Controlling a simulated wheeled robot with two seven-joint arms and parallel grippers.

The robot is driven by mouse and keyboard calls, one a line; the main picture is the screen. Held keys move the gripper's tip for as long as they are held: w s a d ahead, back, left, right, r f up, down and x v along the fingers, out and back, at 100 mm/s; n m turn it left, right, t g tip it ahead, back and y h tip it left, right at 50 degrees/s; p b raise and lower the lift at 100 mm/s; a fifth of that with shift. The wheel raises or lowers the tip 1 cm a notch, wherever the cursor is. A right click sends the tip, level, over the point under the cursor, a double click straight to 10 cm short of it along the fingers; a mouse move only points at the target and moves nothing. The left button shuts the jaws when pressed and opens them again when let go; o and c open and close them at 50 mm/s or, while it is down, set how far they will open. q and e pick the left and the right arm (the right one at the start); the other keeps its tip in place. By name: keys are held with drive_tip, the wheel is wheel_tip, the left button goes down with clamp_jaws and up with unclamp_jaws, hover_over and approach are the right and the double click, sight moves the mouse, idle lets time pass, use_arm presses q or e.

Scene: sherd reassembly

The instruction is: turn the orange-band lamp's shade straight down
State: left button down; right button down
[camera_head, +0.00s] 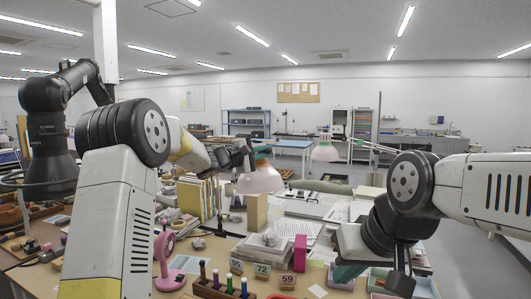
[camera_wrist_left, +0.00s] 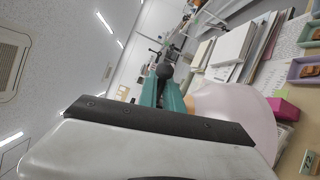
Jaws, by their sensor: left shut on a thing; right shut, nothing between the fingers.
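A lamp with a pale pink shade (camera_head: 262,180) hangs over the middle of the table, its wide mouth facing mostly down; any slight tilt is hard to judge. The shade also shows close up in the left wrist view (camera_wrist_left: 238,108), beside the fingers, with a small orange patch at its near edge. My left gripper (camera_head: 249,157) is at the top of this shade. Its teal fingers (camera_wrist_left: 163,88) are shut on a dark round knob (camera_wrist_left: 164,71). The rest of the lamp's arm is mostly hidden. My right gripper (camera_head: 346,272) is shut and empty, low over the table's right side.
A second lamp (camera_head: 325,151) with a pale shade stands farther back right. A pink magnifier stand (camera_head: 167,262), upright folders (camera_head: 200,197), a magenta block (camera_head: 300,248) and a rack of marker pens (camera_head: 225,288) crowd the table. Small trays lie near my right gripper.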

use_arm(q)
drive_tip(key=shift+s+f+m, duration=0.15)
drive_tip(key=shift+f+m, duration=1.05)
drive_tip(key=shift+f, duration=0.05)
drive_tip(key=c, duration=1.5)
unclamp_jaws()
drive_tip(key=shift+h, duration=0.4)
drive_tip(key=shift+s, duration=0.1)
drive_tip(key=v, duration=0.7)
drive_tip(key=shift+s+a, duration=0.2)
drive_tip(key=shift+s, duration=0.05)
drive_tip(key=shift+s, duration=0.1)
